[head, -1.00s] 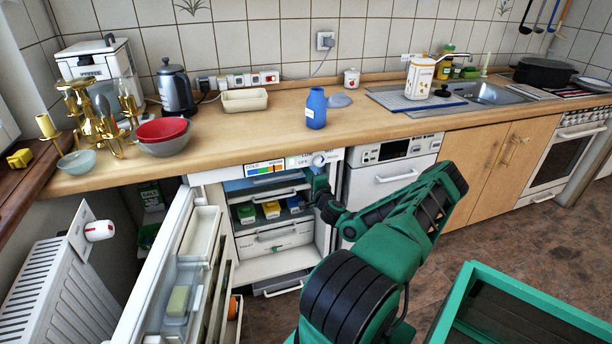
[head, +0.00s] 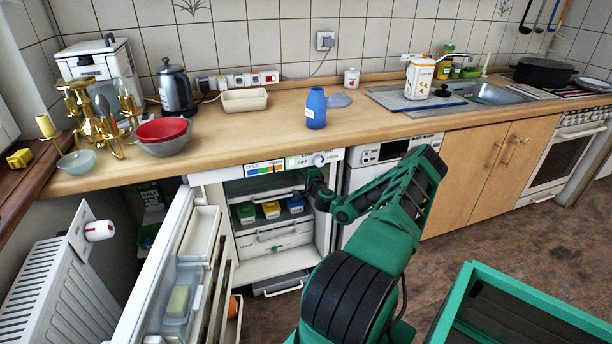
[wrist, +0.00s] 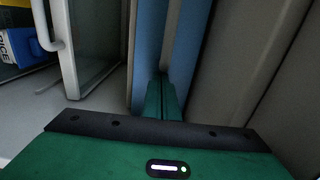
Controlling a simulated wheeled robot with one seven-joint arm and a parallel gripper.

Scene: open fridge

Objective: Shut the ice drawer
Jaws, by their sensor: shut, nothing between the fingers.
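The ice drawer, which I take to be the blue-sided piece (wrist: 190,45) in the wrist view, lies at the top of the open fridge. In the head view the top compartment is dark, and how far the drawer stands out is hard to tell. My gripper (head: 307,191) is at the fridge's upper right side. In the wrist view its green fingers (wrist: 163,92) are together and empty, right against the blue surface; contact is not certain.
Below is a clear drawer with green, yellow and blue boxes (head: 270,210), its white handle (wrist: 60,50) beside the fingers. A lower white drawer (head: 275,240) sits beneath. The open fridge door (head: 175,260) stands at the left. A green-rimmed bin (head: 500,277) stands at lower right.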

